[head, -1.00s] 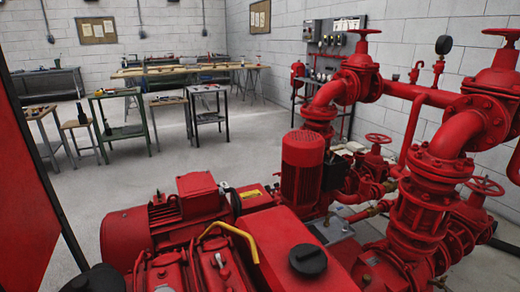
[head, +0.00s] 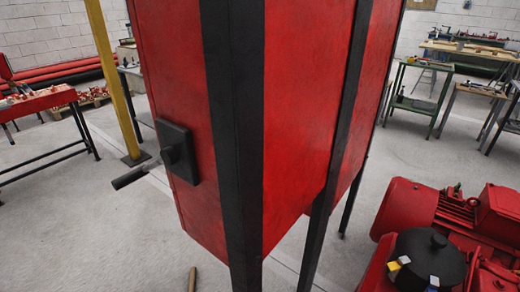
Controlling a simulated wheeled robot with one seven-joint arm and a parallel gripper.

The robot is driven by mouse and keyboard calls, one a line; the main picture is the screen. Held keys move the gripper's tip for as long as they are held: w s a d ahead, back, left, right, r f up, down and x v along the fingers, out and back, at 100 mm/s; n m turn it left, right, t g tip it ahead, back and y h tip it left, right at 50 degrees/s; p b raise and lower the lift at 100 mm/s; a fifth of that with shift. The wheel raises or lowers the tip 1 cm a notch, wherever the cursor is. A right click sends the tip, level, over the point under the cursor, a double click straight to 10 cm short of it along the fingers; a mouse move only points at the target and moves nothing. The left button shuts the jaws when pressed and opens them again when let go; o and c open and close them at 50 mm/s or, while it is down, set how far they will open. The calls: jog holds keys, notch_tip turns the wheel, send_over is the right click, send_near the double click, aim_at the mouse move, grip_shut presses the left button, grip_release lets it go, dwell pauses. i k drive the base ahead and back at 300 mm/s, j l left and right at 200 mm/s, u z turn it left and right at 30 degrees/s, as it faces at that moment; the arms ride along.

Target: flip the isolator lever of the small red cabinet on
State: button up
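The small red cabinet (head: 310,100) stands close in front of me on black legs, with black strips along its edges. On its left face is a black square isolator plate (head: 187,168) with a round hub. The isolator lever (head: 131,177) sticks out from the hub to the left and slightly down in the picture, ending in a dark grip. Nothing is touching the lever.
A yellow post (head: 113,75) stands behind the lever. A red-topped bench (head: 38,102) is at the far left. The red pumpset (head: 470,215) and a black round part (head: 430,258) with small coloured tabs fill the lower right. Grey floor (head: 90,215) is open at left.

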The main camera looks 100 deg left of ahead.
aim_at(169, 155)
jog(key=u, duration=1.7)
jog(key=i+u, duration=0.15)
jog(key=u, duration=0.85)
jog(key=j, duration=0.3)
jog(key=k, duration=0.2)
jog(key=l+u, duration=0.1)
jog(key=u, duration=0.2)
jog(key=l+u, duration=0.1)
jog(key=u, duration=0.2)
